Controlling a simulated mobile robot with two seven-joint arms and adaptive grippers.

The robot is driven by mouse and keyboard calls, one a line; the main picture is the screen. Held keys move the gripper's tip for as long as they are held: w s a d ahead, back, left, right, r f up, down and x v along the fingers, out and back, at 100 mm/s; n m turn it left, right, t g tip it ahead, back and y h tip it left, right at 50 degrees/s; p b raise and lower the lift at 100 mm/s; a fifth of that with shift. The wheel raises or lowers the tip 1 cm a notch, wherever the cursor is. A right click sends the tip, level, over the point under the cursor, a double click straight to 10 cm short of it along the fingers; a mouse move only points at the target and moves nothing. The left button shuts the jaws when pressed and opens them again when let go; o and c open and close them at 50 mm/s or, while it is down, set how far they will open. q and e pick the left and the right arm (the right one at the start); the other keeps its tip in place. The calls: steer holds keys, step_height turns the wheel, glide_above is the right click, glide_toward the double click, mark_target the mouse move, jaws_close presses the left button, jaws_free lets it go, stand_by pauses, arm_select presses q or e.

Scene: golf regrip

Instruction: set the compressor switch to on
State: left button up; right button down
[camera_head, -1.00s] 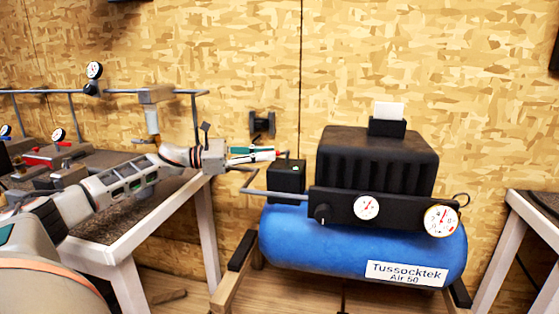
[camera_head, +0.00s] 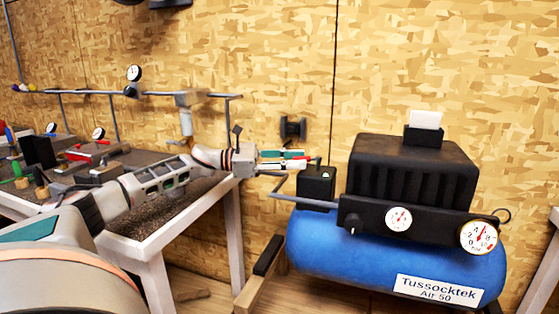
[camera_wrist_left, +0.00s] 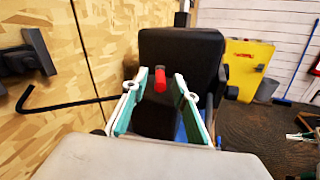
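The blue compressor (camera_head: 345,255) with its black ribbed motor cover (camera_head: 412,172) stands at the right in the head view. A small black switch box (camera_head: 317,188) sits at its left end. My left gripper (camera_head: 305,158) is level with the box top, its fingertips over or just beside it. In the left wrist view the left gripper (camera_wrist_left: 161,78) is open, teal pads apart. A red piece (camera_wrist_left: 160,80), apparently the switch, shows between the fingertips; I cannot tell whether they touch it. A green-and-white piece at the wrist view's right edge looks like my right gripper (camera_wrist_left: 303,136); its state is unclear.
A workbench (camera_head: 150,240) with tools stands at the left. A pipe with a gauge (camera_head: 134,73) runs above it. Dials (camera_head: 478,237) sit on the compressor's front panel. A black wall bracket (camera_head: 293,128) is behind the gripper. A yellow cabinet (camera_wrist_left: 248,70) stands farther off.

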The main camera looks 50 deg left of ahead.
arm_select(q)
steer(key=v, duration=1.2)
stand_by(0.6)
